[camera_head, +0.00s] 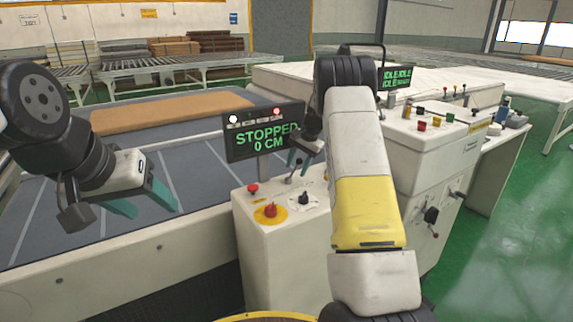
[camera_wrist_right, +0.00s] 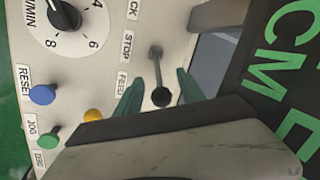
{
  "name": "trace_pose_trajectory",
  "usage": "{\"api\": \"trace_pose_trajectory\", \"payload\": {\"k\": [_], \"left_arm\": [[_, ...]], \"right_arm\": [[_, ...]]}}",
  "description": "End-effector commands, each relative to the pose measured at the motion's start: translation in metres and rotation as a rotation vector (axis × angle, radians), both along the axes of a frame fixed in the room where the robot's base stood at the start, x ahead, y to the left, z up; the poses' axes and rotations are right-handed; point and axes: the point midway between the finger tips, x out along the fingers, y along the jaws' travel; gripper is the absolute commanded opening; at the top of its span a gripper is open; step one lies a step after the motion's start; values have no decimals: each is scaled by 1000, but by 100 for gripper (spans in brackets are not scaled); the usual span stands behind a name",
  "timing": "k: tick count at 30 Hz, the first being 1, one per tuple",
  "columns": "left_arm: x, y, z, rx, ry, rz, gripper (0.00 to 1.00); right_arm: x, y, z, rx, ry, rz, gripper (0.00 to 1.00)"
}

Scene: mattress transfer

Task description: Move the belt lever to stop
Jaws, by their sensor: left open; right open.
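The belt lever, a thin grey rod with a black ball knob (camera_wrist_right: 161,97), stands on the white control panel in the right wrist view. A STOP label (camera_wrist_right: 127,45) lies beside its base, with a partly blurred label nearer the knob. My right gripper (camera_wrist_right: 158,86) is open, its green fingers on either side of the knob with gaps showing. In the head view the right gripper (camera_head: 299,158) is over the console, partly hidden by its own arm. My left gripper (camera_head: 150,202) is open and empty above the grey belt. The display (camera_head: 262,133) reads STOPPED, 0 CM.
The console (camera_head: 290,228) carries a red emergency button (camera_head: 270,210), a small red button (camera_head: 252,188) and a black dial (camera_head: 303,199). A brown mattress (camera_head: 175,110) lies on the grey belt (camera_head: 35,210). A second control cabinet (camera_head: 430,150) stands to the right.

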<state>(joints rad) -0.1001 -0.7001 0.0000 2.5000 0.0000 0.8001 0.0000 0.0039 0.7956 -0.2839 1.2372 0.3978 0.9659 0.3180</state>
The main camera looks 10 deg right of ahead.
Motion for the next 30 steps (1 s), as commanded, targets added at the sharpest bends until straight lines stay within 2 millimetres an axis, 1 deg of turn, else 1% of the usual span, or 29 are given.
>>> {"api": "trace_pose_trajectory", "payload": {"k": [2,3,5,9,10,30], "left_arm": [[0,0,0,0,0,0,57],[0,0,0,0,0,0,57],[0,0,0,0,0,0,57],[0,0,0,0,0,0,57],[0,0,0,0,0,0,57],[0,0,0,0,0,0,57]], "right_arm": [[0,0,0,0,0,0,46],[0,0,0,0,0,0,44],[0,0,0,0,0,0,33],[0,0,0,0,0,0,5],[0,0,0,0,0,0,0],[0,0,1,0,0,1,0]]}}
